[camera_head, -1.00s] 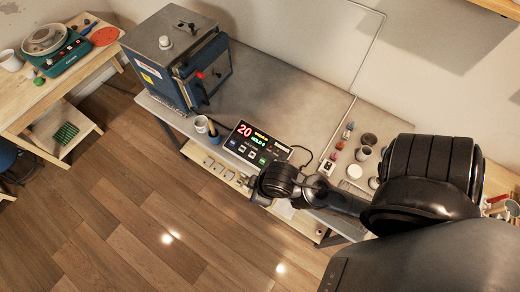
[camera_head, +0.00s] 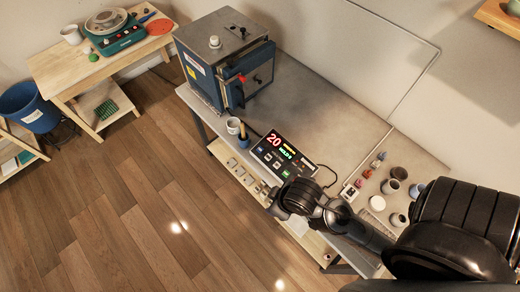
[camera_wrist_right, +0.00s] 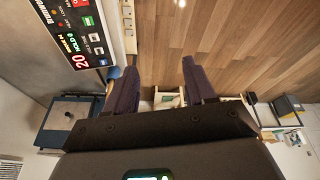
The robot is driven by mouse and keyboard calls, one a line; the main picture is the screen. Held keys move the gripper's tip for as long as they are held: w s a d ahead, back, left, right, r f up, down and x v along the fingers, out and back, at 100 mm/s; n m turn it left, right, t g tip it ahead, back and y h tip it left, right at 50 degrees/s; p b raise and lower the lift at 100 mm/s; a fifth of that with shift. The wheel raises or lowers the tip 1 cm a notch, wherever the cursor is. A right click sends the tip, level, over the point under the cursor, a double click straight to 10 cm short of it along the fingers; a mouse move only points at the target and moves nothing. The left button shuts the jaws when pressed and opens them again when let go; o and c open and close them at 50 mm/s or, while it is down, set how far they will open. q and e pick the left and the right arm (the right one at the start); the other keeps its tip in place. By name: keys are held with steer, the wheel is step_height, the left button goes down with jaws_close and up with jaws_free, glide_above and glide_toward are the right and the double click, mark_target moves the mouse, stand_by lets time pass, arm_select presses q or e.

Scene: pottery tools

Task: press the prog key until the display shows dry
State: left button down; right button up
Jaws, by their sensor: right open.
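The controller panel (camera_head: 283,158) lies on the metal bench, with a dark face, a display and several keys. Its display (camera_head: 282,146) shows a red 20, a small yellow line and a green line that looks like HOLD. In the right wrist view the panel (camera_wrist_right: 82,32) is upside down at the upper left and partly cut off. I cannot tell which key is prog. My right gripper (camera_wrist_right: 160,85) is open and empty, its two fingers apart. In the head view it is near the bench's front edge, just below the panel and apart from it. My left gripper is not in view.
A blue kiln (camera_head: 228,62) stands behind and left of the panel. A cup (camera_head: 233,126) with a tool stands beside the panel's left. Small bottles and pots (camera_head: 390,186) sit to the right. A wooden table with a pottery wheel (camera_head: 106,22) is far left.

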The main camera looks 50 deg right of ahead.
jaws_close()
stand_by(1.6)
